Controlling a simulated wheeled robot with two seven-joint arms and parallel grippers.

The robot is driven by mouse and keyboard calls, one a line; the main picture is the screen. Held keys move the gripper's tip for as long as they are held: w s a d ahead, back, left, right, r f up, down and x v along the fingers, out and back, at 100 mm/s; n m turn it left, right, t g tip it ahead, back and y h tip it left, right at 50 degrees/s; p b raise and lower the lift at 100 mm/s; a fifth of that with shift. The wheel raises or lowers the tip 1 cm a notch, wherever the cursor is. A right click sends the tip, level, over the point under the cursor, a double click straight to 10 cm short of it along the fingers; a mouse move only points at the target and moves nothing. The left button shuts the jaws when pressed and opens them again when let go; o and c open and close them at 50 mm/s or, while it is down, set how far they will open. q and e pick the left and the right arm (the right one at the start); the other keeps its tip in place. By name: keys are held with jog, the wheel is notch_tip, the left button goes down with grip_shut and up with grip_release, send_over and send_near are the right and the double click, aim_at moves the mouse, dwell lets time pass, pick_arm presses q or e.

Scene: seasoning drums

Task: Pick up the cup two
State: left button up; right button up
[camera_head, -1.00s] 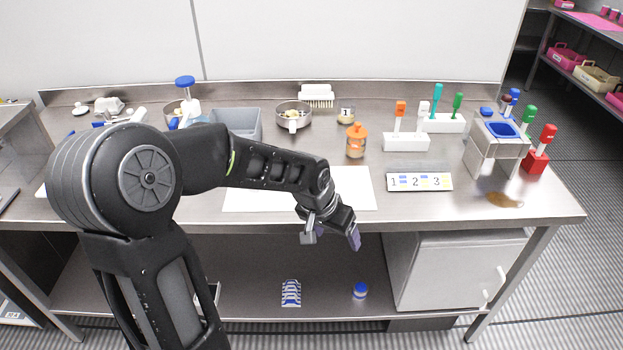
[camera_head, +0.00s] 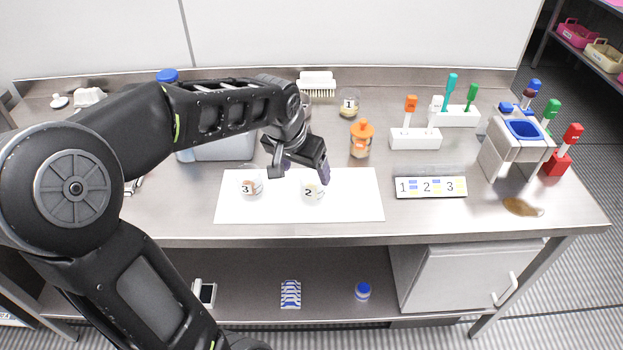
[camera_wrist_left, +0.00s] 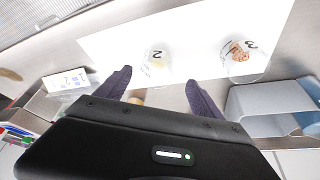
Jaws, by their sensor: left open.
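Cup two (camera_head: 312,192) is a small clear cup with a black 2 on a white label and pale contents. It stands on the right half of the white mat (camera_head: 350,207). It also shows in the left wrist view (camera_wrist_left: 157,62), just beyond and between the fingers. My left gripper (camera_head: 300,174) is open and empty, above and behind cup two, its fingers apart in the left wrist view (camera_wrist_left: 158,88). Cup three (camera_head: 249,185), with brownish contents, stands to its left on the mat. My right gripper is not in view.
Cup one (camera_head: 349,104) stands at the back. An orange-capped jar (camera_head: 361,141) stands behind the mat to the right. A number card (camera_head: 431,187) lies right of the mat. A grey bin (camera_head: 225,146) is behind cup three. A brown spill (camera_head: 523,207) lies front right.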

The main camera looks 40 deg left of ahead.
pick_arm(q)
jog(key=shift+x, duration=1.2)
jog(key=shift+s+d+f, duration=0.1)
jog(key=p+x, duration=0.1)
jog(key=x, duration=0.4)
jog(key=shift+d, duration=0.15)
jog(key=shift+c, duration=0.3)
jog(key=c, duration=1.4)
